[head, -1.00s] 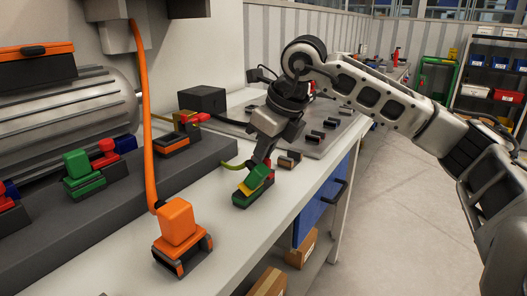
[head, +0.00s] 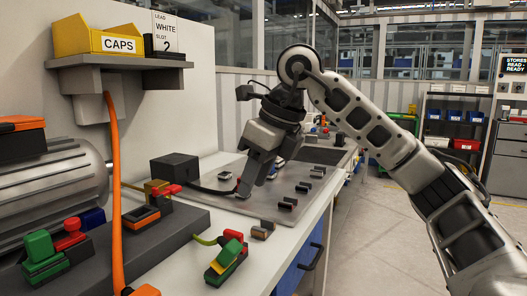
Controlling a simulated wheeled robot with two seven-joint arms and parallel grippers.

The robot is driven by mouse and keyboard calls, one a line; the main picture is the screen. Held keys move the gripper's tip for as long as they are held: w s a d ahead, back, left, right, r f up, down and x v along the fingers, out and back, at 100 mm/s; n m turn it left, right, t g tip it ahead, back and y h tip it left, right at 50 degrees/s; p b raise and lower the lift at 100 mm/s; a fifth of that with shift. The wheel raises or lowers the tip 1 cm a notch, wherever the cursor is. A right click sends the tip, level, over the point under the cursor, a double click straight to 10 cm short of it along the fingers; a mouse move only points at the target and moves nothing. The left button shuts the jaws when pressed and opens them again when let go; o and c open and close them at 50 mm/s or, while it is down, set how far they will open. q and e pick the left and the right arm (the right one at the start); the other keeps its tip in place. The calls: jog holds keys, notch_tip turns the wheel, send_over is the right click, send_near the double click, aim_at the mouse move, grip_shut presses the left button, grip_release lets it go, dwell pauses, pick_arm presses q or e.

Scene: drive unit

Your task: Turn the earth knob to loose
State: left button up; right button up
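A green connector block (head: 227,256) with a yellow part sits at the front of the bench. A yellow-green lead (head: 206,240) runs to it from the dark plinth. I take it for the earth one, but no label is readable and the knob's setting is too small to tell. My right gripper (head: 243,190) points down over the grey panel (head: 222,197), beyond the green block and apart from it. A small red part shows beside its fingertips, near the end of a black cable. Whether the fingers are open is hidden. My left gripper is out of view.
A black box (head: 175,169) stands behind the panel, which carries several small dark pieces. Red, green and orange blocks stand on the plinth (head: 180,228). An orange cable (head: 115,190) hangs at left. A shelf (head: 125,62) holds a yellow CAPS bin and a "WHITE, SLOT 2" sign.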

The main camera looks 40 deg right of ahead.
jog(key=v, duration=0.4)
jog(key=shift+r, duration=0.15)
jog(key=shift+s, duration=0.1)
dwell(0.3)
